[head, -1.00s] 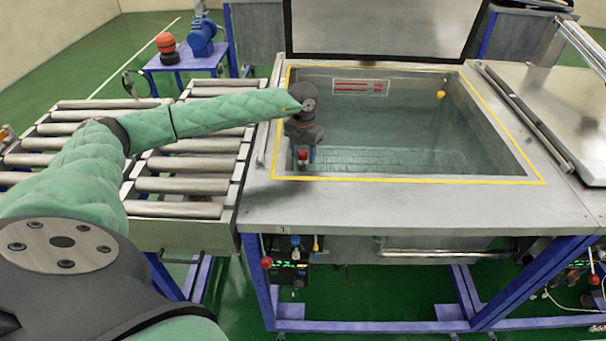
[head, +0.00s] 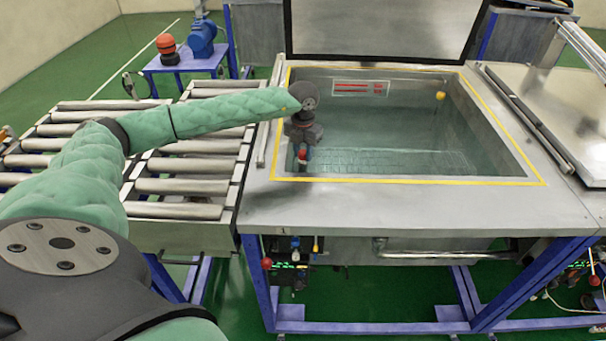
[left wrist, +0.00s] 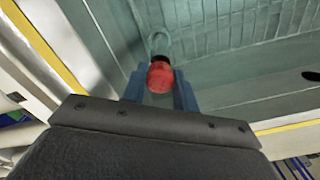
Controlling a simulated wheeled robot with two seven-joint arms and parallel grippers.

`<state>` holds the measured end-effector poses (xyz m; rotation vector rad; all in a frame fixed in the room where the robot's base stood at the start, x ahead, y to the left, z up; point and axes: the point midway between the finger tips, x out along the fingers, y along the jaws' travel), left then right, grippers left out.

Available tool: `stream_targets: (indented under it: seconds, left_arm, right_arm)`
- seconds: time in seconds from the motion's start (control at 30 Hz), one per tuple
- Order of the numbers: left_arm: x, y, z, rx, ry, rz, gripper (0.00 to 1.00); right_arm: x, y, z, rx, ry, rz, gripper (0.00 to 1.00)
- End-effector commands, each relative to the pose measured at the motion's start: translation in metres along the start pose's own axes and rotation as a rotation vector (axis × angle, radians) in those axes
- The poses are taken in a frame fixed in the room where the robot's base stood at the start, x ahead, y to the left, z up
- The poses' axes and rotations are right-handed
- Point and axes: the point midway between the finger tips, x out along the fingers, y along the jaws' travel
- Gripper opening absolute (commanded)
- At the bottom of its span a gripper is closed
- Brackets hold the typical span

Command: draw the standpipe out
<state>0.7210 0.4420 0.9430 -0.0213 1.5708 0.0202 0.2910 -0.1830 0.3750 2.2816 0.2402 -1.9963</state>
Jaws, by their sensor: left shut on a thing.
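The standpipe shows as a red top (head: 302,154) in the near left corner of the open tank (head: 400,180). In the left wrist view the red top (left wrist: 161,78) sits between two blue fingers, with a pale grey ring (left wrist: 161,42) just beyond it. My left gripper (head: 304,158) reaches down into the tank from above and is shut on the red top. The rest of the pipe below the top is hidden, so I cannot tell how far it stands in its seat. My right gripper is not in view.
The tank has a yellow-edged rim and a raised lid (head: 385,28) behind. A yellow ball (head: 440,96) is at the far right inside. A roller conveyor (head: 180,185) lies left under my arm. The tank's middle is clear.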

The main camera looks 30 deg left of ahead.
Motion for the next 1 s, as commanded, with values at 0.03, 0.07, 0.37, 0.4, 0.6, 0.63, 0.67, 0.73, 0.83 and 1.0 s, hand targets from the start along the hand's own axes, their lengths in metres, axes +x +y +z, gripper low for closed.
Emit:
stream_targets:
  seconds: [0.03, 0.07, 0.37, 0.4, 0.6, 0.63, 0.67, 0.73, 0.83, 1.0]
  left_arm:
    - [-0.002, 0.000, 0.000, 0.000, -0.001, 0.000, 0.05]
    - [-0.003, 0.000, 0.000, 0.000, -0.001, 0.000, 0.05]
    - [-0.010, 0.000, 0.000, 0.000, -0.001, 0.000, 0.05]
    - [-0.011, 0.000, 0.000, 0.000, -0.001, 0.000, 0.05]
    - [-0.016, 0.000, 0.000, 0.000, 0.000, 0.000, 0.05]
    - [-0.016, 0.000, 0.000, 0.000, 0.000, 0.000, 0.05]
    - [-0.017, 0.000, 0.000, 0.000, 0.000, 0.000, 0.05]
    - [-0.019, 0.000, 0.000, 0.000, 0.000, 0.000, 0.05]
    - [-0.021, 0.000, 0.000, 0.000, -0.001, 0.000, 0.05]
    - [-0.025, 0.000, 0.000, 0.000, -0.001, 0.000, 0.05]
  right_arm:
    - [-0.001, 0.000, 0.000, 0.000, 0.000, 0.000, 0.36]
    - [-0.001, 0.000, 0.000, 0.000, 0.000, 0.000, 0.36]
    - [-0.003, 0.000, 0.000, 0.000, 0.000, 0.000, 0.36]
    - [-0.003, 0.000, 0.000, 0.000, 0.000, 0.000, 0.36]
    - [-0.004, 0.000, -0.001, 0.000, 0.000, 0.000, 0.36]
    - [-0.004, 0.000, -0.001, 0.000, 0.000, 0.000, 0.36]
    - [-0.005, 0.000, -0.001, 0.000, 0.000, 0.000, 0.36]
    - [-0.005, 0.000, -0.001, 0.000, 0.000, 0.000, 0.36]
    - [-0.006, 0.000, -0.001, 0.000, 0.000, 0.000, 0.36]
    - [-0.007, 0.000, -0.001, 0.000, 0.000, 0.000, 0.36]
